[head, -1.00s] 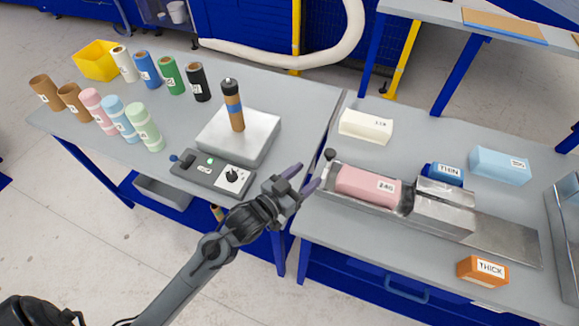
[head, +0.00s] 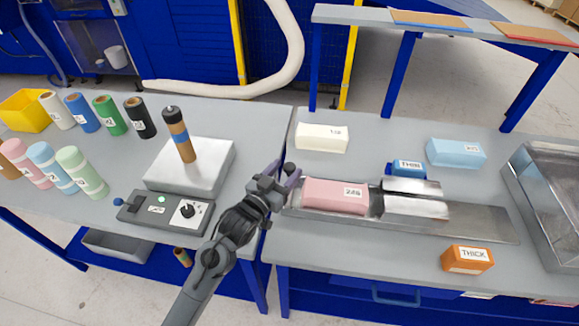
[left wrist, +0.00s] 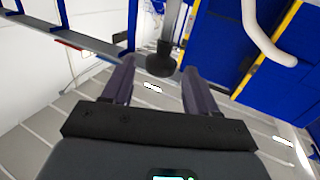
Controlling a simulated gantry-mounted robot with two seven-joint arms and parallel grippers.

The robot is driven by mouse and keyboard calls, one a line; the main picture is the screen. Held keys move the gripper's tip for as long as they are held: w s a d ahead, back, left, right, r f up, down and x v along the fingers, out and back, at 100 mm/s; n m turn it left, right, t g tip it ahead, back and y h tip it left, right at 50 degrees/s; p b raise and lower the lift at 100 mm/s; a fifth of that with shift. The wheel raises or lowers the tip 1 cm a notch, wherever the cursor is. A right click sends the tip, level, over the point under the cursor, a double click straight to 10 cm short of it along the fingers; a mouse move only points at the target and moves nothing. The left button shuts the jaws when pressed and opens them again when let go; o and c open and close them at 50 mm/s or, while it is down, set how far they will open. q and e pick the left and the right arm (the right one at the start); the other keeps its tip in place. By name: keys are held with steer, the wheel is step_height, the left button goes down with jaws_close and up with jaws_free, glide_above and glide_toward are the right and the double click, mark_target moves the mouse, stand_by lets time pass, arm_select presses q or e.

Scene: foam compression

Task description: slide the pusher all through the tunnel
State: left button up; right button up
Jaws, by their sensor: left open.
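A pink foam block (head: 335,195) with a label lies in the metal channel (head: 475,221). The metal tunnel (head: 415,206) stands over the channel just right of the block. The pusher's dark round knob (head: 289,169) is at the channel's left end; the rest of the pusher is mostly hidden behind my gripper and the block. My left gripper (head: 286,172) is open at the knob. In the left wrist view, the knob (left wrist: 160,62) shows between the tips of my open left gripper (left wrist: 158,72), with no clear contact. My right gripper is not in view.
A blue THIN block (head: 408,169) sits behind the tunnel and an orange THICK block (head: 467,259) in front of the channel. Cream (head: 322,137) and light blue (head: 456,152) blocks lie behind. A metal tray (head: 550,185) is at right. The press plate (head: 190,167) stands left.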

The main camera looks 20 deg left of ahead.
arm_select(q)
steer(key=shift+w+d, duration=0.15)
steer(key=shift+w, duration=0.5)
steer(key=shift+w+d, duration=0.15)
steer(key=shift+w, duration=0.5)
jaws_close()
